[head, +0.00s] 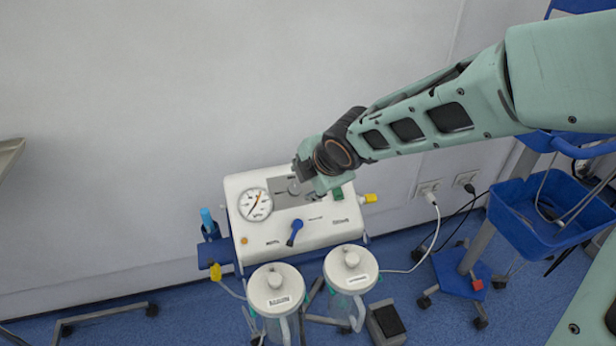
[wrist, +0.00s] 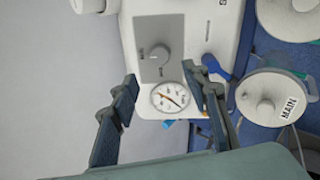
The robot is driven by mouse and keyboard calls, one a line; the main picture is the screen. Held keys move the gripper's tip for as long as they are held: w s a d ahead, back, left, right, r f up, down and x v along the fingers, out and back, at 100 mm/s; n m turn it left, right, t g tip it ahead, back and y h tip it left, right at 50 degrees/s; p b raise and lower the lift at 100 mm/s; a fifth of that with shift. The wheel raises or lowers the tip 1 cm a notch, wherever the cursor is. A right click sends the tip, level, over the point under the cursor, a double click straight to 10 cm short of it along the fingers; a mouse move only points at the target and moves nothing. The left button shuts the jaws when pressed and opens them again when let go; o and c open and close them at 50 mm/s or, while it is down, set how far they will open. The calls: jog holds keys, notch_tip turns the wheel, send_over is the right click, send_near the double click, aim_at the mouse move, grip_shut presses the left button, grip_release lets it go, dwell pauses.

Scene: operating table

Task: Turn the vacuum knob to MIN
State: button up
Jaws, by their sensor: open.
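The vacuum knob (wrist: 160,54) is a round grey knob on a grey panel (wrist: 150,70) of the white suction unit (head: 256,238). In the wrist view it lies beyond my open fingertips, apart from them. In the head view the knob (head: 295,188) is partly covered by my gripper (head: 306,178), which is over the back of the unit's top. The round gauge (head: 256,205) is beside the panel; in the wrist view the gauge (wrist: 169,97) lies between my fingers. My gripper (wrist: 160,90) is open and empty. The panel's markings are too small to read.
A blue lever (head: 295,231) is on the unit's top front. Two lidded jars (head: 276,290) (head: 351,268) stand in front. A wall (head: 150,110) is close behind. A blue basket (head: 545,215) on a stand is at the right.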

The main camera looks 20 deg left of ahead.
jog(key=shift+v, duration=1.1)
